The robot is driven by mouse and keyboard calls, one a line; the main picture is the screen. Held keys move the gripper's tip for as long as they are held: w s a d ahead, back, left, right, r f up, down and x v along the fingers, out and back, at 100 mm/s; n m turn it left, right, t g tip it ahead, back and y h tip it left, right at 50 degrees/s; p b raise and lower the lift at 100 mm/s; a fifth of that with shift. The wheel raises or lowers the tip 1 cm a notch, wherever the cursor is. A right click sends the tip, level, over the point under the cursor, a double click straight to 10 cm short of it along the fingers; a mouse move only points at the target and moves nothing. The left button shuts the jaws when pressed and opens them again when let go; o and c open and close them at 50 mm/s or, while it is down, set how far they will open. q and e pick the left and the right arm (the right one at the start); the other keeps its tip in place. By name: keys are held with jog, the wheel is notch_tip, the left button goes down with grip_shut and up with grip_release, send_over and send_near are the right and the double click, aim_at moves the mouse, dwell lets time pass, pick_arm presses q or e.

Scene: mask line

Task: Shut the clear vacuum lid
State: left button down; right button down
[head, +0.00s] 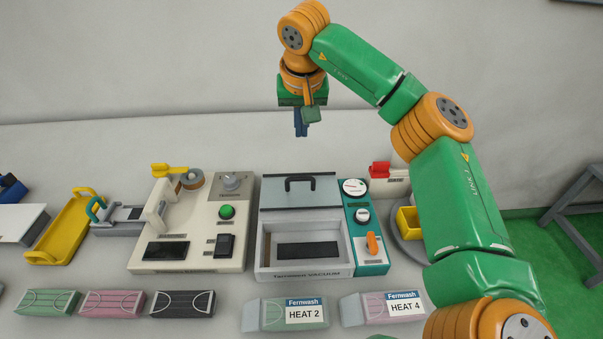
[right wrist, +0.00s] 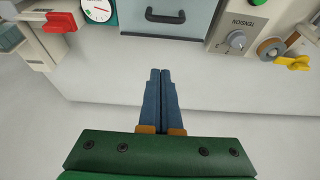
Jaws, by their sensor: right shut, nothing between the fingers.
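The clear vacuum lid (head: 325,192) is a pale grey-blue panel with a black handle (head: 300,181). It stands open at the back of the vacuum box (head: 263,262), whose chamber is uncovered and shows a dark pad (head: 307,250). My right gripper (head: 301,130) is above and behind the lid, fingers down, shut and empty, apart from it. In the right wrist view the closed blue fingertips (right wrist: 160,72) point toward the lid (right wrist: 192,22) and its handle (right wrist: 165,17) at the top edge. My left gripper is not in view.
A teal panel (head: 371,258) with a dial and orange knob adjoins the box at right. A cream machine (head: 200,220) stands to its left. Packets labelled HEAT 2 (head: 305,312) and HEAT 4 (head: 403,305) lie in front. The table behind the box is clear.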

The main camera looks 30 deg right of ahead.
jog(key=p, duration=0.2)
send_over(302, 186)
jog(key=w+d, duration=0.2)
jog(key=w, duration=0.1)
notch_tip(302, 186, down, 9)
jog(key=shift+r, duration=0.1)
jog(key=shift+s+a+f, duration=0.15)
jog(key=shift+a+f, duration=0.05)
jog(key=shift+f, duration=0.15)
jog(key=s, duration=0.1)
jog(key=s+a, duration=0.1)
jog(key=shift+s+a+f+p, duration=0.25)
jog(key=shift+s+a+p, duration=0.05)
jog(key=shift+s, duration=0.1)
jog(key=shift+f, duration=0.1)
